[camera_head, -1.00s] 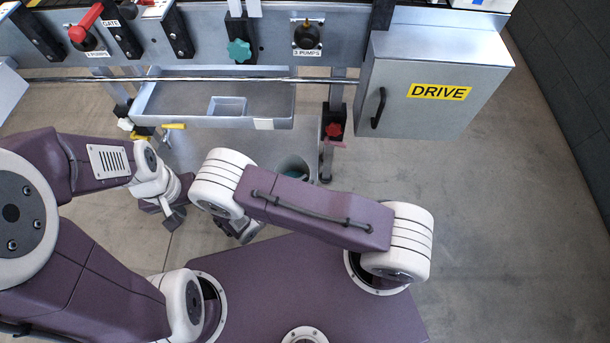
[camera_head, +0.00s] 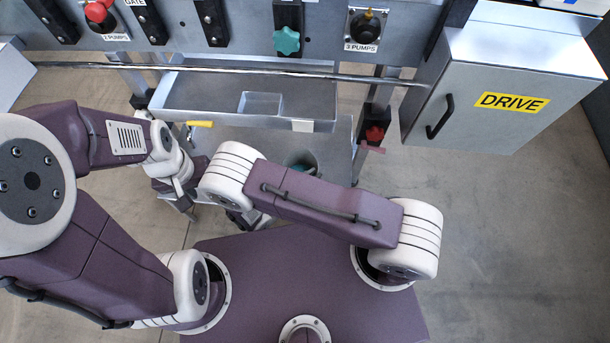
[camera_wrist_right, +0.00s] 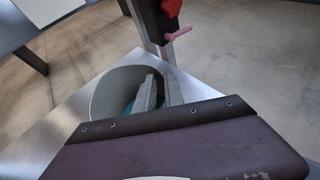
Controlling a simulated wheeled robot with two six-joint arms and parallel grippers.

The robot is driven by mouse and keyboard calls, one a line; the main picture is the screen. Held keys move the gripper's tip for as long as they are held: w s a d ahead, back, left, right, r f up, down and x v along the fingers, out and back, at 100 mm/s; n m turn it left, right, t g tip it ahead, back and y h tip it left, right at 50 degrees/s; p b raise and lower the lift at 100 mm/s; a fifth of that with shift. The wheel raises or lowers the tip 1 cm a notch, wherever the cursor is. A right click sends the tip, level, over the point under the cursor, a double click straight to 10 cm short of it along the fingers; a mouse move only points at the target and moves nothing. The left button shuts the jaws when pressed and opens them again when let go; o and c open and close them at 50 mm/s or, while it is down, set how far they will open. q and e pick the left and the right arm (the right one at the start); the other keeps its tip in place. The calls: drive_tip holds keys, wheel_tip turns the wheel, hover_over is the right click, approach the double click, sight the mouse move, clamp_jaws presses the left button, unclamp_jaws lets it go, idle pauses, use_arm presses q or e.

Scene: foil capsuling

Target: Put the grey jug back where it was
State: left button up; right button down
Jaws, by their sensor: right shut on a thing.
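The grey jug (camera_wrist_right: 104,92) is an open round vessel with something teal inside. In the right wrist view it is over a bare metal plate (camera_wrist_right: 62,118); whether it touches the plate is not clear. My right gripper (camera_wrist_right: 160,90) is shut on the jug's wall, its fingers at the rim on the right side. In the head view only part of the jug (camera_head: 303,160) shows above my right arm link, which hides the right fingers. My left gripper (camera_head: 186,200) is left of the jug and apart from it; its fingers are too small to read.
Behind the jug are a grey tray (camera_head: 190,94) with a small box-shaped part, and a steel rail (camera_head: 300,73). A red knob (camera_head: 375,134) on a dark post is close by on the right. The DRIVE cabinet (camera_head: 465,75) is further right, with open floor below it.

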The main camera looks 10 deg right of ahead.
drive_tip(key=f+b, duration=0.1)
drive_tip(key=f, duration=0.1)
drive_tip(key=f+b, duration=0.2)
drive_tip(key=shift+s+d+f+b, duration=0.1)
drive_tip(key=shift+s+b, duration=0.1)
drive_tip(key=shift+b, duration=0.1)
drive_tip(key=shift+w+r, duration=0.1)
drive_tip(key=shift+r, duration=0.1)
drive_tip(key=shift+p, duration=0.3)
drive_tip(key=shift+f, duration=0.15)
drive_tip(key=c, duration=1.4)
unclamp_jaws()
drive_tip(key=shift+c, duration=0.2)
drive_tip(key=shift+r, duration=0.2)
